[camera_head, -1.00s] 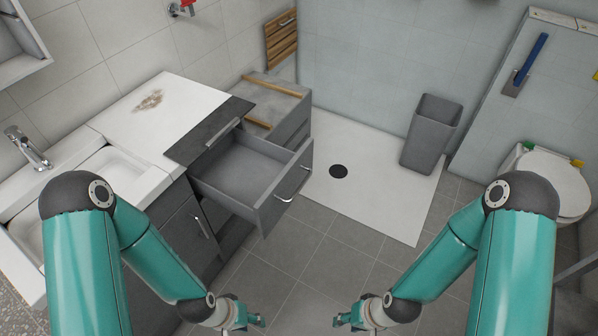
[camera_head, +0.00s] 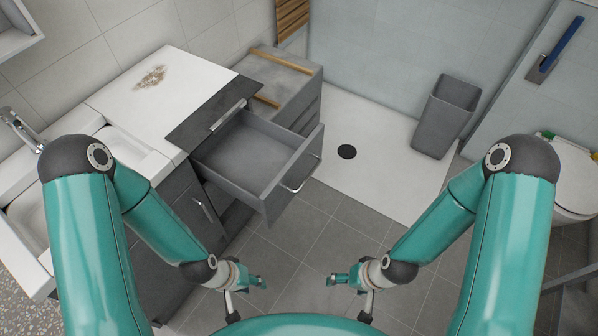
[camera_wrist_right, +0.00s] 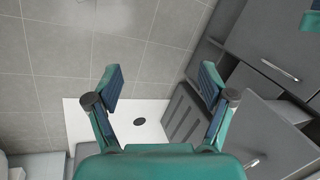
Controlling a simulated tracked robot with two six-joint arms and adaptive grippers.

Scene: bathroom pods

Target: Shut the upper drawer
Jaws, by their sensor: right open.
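The upper drawer (camera_head: 292,178) is a grey open-topped box with a metal bar handle on its front. In the head view it is pulled well out of the grey vanity cabinet (camera_head: 180,219) and looks empty. My left gripper (camera_head: 262,282) is below the drawer in the picture, apart from it; its finger gap is not clear. My right gripper (camera_head: 332,281) is further right, also clear of the drawer. In the right wrist view its two fingers (camera_wrist_right: 158,82) are spread with nothing between them. Grey cabinet fronts (camera_wrist_right: 290,45) with bar handles show at right there.
A white countertop (camera_head: 150,100) with a brown stain and a sink lies left of the drawer. A grey unit (camera_head: 290,75) with wooden strips stands behind it. A grey bin (camera_head: 445,115) stands on the white shower tray (camera_head: 370,135). The tiled floor (camera_head: 325,240) before the drawer is clear.

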